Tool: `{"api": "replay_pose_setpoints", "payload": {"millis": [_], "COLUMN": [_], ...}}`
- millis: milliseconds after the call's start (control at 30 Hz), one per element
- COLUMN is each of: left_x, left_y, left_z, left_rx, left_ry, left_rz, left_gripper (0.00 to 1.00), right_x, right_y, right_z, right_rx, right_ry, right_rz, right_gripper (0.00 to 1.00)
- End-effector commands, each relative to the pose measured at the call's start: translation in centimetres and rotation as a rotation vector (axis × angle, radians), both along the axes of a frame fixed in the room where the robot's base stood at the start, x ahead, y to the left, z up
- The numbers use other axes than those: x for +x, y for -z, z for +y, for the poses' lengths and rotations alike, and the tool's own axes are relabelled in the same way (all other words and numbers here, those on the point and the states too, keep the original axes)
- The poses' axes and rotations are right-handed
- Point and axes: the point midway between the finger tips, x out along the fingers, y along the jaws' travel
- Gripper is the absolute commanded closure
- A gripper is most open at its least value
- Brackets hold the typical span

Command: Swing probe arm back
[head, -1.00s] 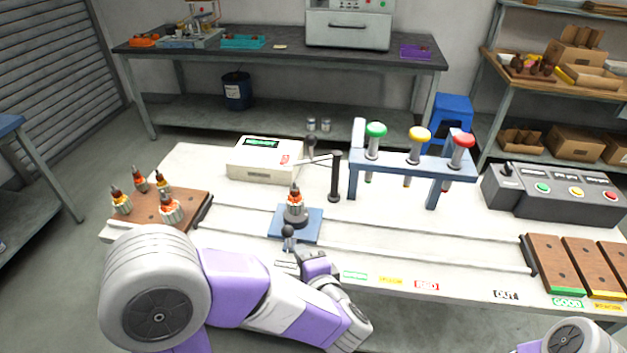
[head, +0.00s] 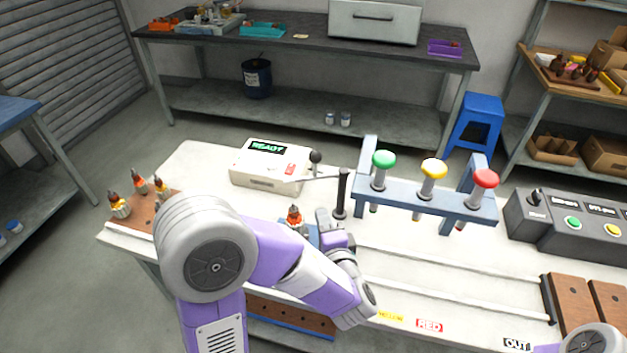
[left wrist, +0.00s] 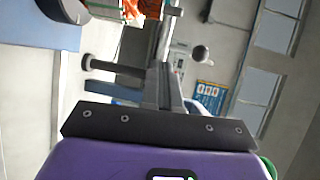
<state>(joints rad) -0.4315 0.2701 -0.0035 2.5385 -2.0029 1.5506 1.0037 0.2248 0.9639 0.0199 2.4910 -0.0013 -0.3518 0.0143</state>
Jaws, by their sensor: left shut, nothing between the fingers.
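The probe arm (head: 321,177) is a thin light bar reaching left from the top of a black post (head: 341,195) toward the meter, with a black ball knob (head: 316,157) near its left end. An armature (head: 294,217) with orange windings stands upright on the blue fixture (head: 313,230), left of the post. My left gripper (head: 323,217) is shut and empty, low beside the armature and in front of the post, apart from the knob. In the left wrist view, its fingers (left wrist: 168,70) are together, with orange windings at the top edge. My right gripper is out of view.
A white meter (head: 268,168) reading READY stands behind the fixture. A blue rack (head: 425,195) with green, yellow and red plungers stands to the right. A brown board (head: 146,212) with armatures is at left, partly behind my arm. Rails cross the right side of the white bench.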

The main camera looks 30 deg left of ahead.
Motion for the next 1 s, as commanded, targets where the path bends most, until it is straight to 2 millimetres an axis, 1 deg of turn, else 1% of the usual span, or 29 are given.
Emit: {"api": "replay_pose_setpoints", "payload": {"millis": [33,300,400,533,700,833,1000], "left_x": [0.1,0.7,2.4,4.4,6.3,7.1,7.4], "left_y": [-0.4,-0.1,0.6,1.0,0.4,0.2,0.1], "left_z": [0.2,0.9,2.6,4.3,5.9,6.5,6.8], "left_rx": [0.002,-0.004,-0.008,-0.006,-0.007,-0.007,-0.006], "left_ry": [0.0,0.004,-0.003,0.001,0.004,0.004,0.005], "left_rz": [0.005,0.008,0.001,0.003,0.002,0.003,0.003], "left_gripper": [1.0,1.0,1.0,1.0,1.0,1.0,1.0], "right_x": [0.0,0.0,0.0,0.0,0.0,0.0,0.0], "right_y": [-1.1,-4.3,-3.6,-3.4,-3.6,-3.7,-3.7], "right_z": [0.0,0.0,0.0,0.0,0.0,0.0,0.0], "right_rx": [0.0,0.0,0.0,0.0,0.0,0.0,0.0], "right_ry": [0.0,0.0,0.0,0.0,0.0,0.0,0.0], "right_rz": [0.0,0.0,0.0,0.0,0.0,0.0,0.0], "right_gripper": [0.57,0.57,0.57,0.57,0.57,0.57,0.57]}}
